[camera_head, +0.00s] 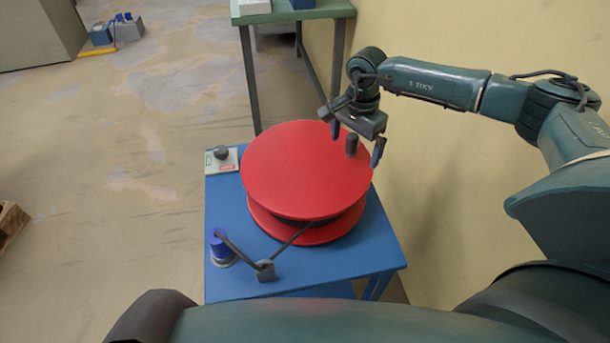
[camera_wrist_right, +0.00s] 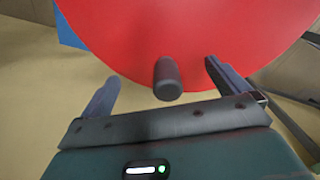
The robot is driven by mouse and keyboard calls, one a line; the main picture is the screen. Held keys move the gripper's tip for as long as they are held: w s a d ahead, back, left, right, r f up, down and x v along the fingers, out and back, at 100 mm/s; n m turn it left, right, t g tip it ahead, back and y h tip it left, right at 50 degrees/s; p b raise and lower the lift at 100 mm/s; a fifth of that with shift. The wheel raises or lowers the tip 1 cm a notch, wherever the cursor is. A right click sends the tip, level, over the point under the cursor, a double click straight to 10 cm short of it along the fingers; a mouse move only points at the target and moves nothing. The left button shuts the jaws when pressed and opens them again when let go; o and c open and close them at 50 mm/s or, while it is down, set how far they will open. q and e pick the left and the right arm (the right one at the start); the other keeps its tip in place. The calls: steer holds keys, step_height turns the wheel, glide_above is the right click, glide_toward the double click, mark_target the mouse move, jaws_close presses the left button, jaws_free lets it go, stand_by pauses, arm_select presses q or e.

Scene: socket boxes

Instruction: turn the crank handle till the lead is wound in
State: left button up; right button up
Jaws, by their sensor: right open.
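The red reel (camera_head: 300,165) stands on a blue table. The dark crank handle (camera_head: 351,145) sticks up near the right rim of its top disc. A dark lead (camera_head: 290,238) runs from under the disc through a small grey guide (camera_head: 265,270) to a blue plug (camera_head: 219,245) at the table's front left. My right gripper (camera_head: 357,145) is open above the reel's right edge, with a finger on either side of the handle. In the right wrist view the handle (camera_wrist_right: 167,78) stands between the open fingers (camera_wrist_right: 160,85), apart from both. My left gripper is out of view.
The blue table (camera_head: 225,205) also bears a small panel with a dark knob (camera_head: 221,153) at its left. A green table (camera_head: 300,12) stands behind. The wall (camera_head: 450,40) is close on the right. The floor at left is mostly clear.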

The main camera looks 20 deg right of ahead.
step_height(320, 180, up, 8)
steer(key=p, duration=0.5)
steer(key=shift+r+p, duration=0.1)
steer(key=shift+p, duration=0.2)
